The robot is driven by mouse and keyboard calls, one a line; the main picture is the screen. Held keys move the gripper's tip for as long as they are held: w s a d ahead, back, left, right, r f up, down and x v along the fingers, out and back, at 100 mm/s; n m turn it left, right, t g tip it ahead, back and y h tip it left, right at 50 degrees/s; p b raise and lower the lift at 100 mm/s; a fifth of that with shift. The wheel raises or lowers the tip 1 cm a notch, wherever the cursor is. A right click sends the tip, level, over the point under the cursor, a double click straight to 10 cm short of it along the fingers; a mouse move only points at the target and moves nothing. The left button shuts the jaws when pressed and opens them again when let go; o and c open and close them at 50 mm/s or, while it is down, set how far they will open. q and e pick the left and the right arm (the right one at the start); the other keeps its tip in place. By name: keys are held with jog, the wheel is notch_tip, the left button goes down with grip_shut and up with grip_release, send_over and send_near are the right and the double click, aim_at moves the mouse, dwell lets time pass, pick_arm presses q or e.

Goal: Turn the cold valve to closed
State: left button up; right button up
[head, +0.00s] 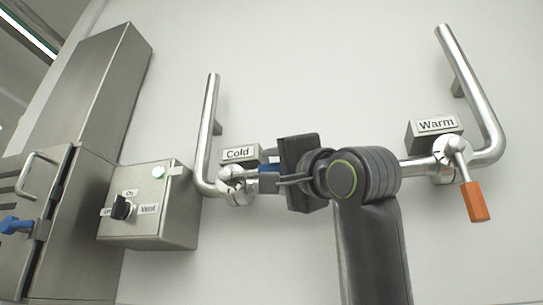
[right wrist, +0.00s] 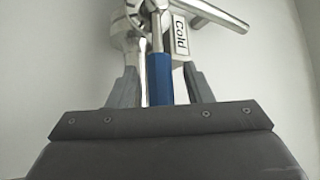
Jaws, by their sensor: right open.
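The cold valve (head: 234,184) is a metal valve body on a bent steel pipe, below the "Cold" label (head: 238,154). Its blue lever handle (right wrist: 160,78) stands between my right gripper's two grey fingers in the right wrist view. The fingers are apart, one on each side of the handle, with a gap visible on at least the left side. In the head view my right gripper (head: 267,180) reaches the valve from the right and hides most of the handle. The "Cold" label also shows in the right wrist view (right wrist: 181,36). My left gripper is not in view.
The warm valve with an orange handle (head: 474,201) is on the right pipe (head: 472,85). A control box (head: 165,210) with a black knob (head: 121,208) is left of the cold valve. A steel cabinet with a blue handle (head: 14,225) stands at the far left.

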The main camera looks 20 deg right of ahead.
jog(key=shift+w+a+r+p, duration=0.1)
jog(key=shift+w+r+p, duration=0.2)
jog(key=shift+w, duration=0.4)
jog(key=shift+s, duration=0.1)
grip_shut()
